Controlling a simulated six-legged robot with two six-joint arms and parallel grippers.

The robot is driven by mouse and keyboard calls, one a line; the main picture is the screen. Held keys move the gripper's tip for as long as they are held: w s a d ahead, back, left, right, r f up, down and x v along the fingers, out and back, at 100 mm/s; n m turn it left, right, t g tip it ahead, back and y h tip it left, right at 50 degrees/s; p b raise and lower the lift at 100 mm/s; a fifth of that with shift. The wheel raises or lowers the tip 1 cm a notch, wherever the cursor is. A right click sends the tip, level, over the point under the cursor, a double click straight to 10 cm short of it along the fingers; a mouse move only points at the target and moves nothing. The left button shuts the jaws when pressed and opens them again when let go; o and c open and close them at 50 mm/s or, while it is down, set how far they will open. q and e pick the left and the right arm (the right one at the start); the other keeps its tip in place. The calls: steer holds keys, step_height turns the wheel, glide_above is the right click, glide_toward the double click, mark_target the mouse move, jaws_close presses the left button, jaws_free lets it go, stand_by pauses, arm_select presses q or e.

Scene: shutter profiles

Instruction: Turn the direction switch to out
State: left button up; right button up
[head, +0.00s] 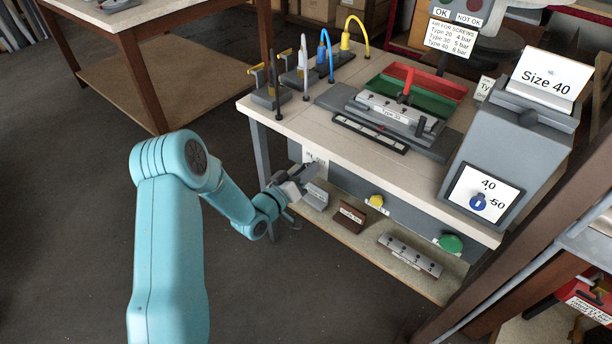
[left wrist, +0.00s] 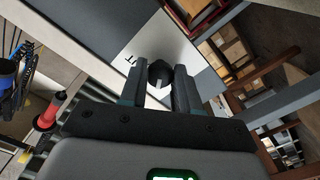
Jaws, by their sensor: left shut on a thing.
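The direction switch is a dark knob (left wrist: 160,73) with a pale line on its face. It sits in front of a white label plate (left wrist: 150,48) on which only part of the lettering shows. My left gripper (left wrist: 161,90) has one finger on each side of the knob and is shut on it. In the head view my left gripper (head: 310,172) is at the left end of the bench's front panel, just below the white label (head: 314,157). There the gripper hides the knob, so I cannot tell its setting. My right gripper is not in view.
A yellow knob (head: 376,201) and a green button (head: 451,243) are farther right on the front panel. A grey box with a blue selector (head: 477,202) stands at the bench's right. Small blocks lie on the lower shelf (head: 345,234). Floor left of the bench is clear.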

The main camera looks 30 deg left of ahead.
arm_select(q)
steer(key=shift+r+m+b, duration=0.1)
steer(key=shift+m+b, duration=8)
steer(key=shift+b, duration=3.35)
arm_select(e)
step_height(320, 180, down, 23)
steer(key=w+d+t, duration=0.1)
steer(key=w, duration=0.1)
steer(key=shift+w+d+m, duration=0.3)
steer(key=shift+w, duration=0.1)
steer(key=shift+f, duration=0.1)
arm_select(q)
steer(key=o, duration=1.1)
steer(key=shift+c, duration=0.2)
steer(key=s+a+p, duration=0.1)
steer(key=s+p, duration=0.1)
steer(key=s, duration=1.4)
steer(key=shift+s+a+p, duration=0.15)
steer(key=shift+s+p, duration=0.05)
steer(key=shift+p, duration=0.15)
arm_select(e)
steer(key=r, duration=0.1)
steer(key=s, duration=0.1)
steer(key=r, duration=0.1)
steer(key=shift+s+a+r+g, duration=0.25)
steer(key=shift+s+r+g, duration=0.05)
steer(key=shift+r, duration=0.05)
arm_select(q)
steer(key=shift+w, duration=0.1)
